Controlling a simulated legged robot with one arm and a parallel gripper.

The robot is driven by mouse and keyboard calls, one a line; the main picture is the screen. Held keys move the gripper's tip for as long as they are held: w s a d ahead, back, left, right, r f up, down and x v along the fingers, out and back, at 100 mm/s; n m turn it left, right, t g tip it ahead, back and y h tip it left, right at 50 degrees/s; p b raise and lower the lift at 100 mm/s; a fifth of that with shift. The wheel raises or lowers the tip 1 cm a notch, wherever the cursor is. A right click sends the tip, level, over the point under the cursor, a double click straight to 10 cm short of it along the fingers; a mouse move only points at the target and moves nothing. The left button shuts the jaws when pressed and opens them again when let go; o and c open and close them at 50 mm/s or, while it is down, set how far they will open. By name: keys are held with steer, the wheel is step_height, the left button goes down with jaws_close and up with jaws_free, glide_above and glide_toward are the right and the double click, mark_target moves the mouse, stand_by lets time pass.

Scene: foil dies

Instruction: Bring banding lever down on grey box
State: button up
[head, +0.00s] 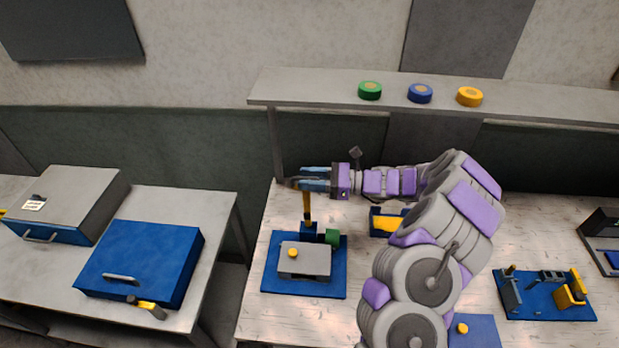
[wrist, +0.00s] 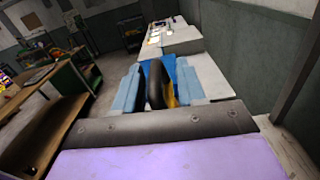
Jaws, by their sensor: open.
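The grey box (head: 305,261) sits on a blue base plate (head: 270,284) on the wooden-topped table, with a yellow knob on its top. The banding lever (head: 307,206) is a yellow bar rising nearly upright from a blue block behind the box. My gripper (head: 302,180) is at the lever's top end, its blue fingers pointing left. In the wrist view, my gripper (wrist: 157,78) is open, with the lever's black grip (wrist: 155,86) between the two light-blue fingers. Contact with either finger is unclear. A bit of yellow lever shows beside the grip.
A green part (head: 332,237) is beside the lever's block. A blue-and-yellow fixture (head: 384,223) stands right of it, partly behind my arm. Another blue fixture (head: 545,297) is farther right. A shelf (head: 320,94) holding green, blue and yellow rolls runs above.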

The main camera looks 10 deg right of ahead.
steer(key=shift+a, duration=0.95)
steer(key=shift+c, duration=0.6)
steer(key=c, duration=0.3)
steer(key=shift+d, duration=0.35)
jaws_close()
